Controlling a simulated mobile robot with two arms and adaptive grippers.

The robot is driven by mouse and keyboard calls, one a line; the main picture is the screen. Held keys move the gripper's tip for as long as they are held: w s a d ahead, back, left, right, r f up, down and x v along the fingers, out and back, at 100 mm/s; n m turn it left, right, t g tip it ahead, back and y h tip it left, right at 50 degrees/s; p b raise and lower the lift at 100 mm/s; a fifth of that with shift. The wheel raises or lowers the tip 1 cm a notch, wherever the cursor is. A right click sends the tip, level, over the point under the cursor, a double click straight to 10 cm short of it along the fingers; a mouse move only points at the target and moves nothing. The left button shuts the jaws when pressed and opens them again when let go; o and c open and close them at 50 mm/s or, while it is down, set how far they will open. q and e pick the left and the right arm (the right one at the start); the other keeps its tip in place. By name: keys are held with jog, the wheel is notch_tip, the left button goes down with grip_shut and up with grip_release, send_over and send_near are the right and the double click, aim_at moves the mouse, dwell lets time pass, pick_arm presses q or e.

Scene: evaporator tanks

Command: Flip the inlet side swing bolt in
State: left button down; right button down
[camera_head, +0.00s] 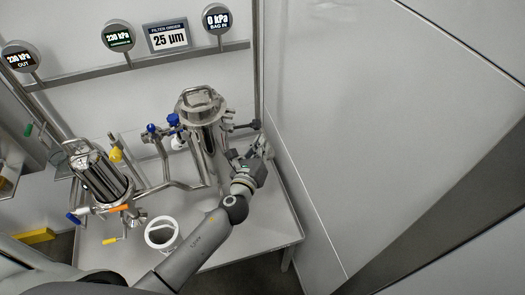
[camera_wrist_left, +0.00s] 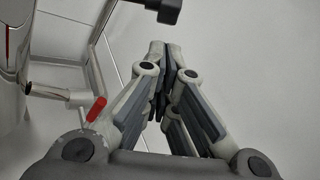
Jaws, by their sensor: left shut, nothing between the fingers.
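A steel filter housing (camera_head: 205,135) stands upright on the white table, with a clamped lid (camera_head: 200,103) on top. Small fittings sit around the lid's rim, too small to tell which one is the inlet side swing bolt. My left gripper (camera_head: 266,149) is to the right of the housing and below its lid, apart from it. In the left wrist view its fingers (camera_wrist_left: 158,50) are closed together with nothing between them. A curved steel surface (camera_wrist_left: 12,50) shows at that view's left edge. My right gripper is out of view.
A dark end fitting (camera_head: 255,124) sits just above my left gripper. A pipe with a red handle (camera_wrist_left: 97,110) is left of the fingers. A second steel vessel (camera_head: 100,178) and a white bucket (camera_head: 161,233) stand left. The wall is close on the right.

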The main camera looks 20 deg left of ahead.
pick_arm(q)
jog(key=shift+w+a+r, duration=0.15)
jog(key=shift+a+r, duration=0.1)
jog(key=shift+r, duration=0.2)
jog(key=shift+r+n+p, duration=0.3)
jog(key=shift+r, duration=0.05)
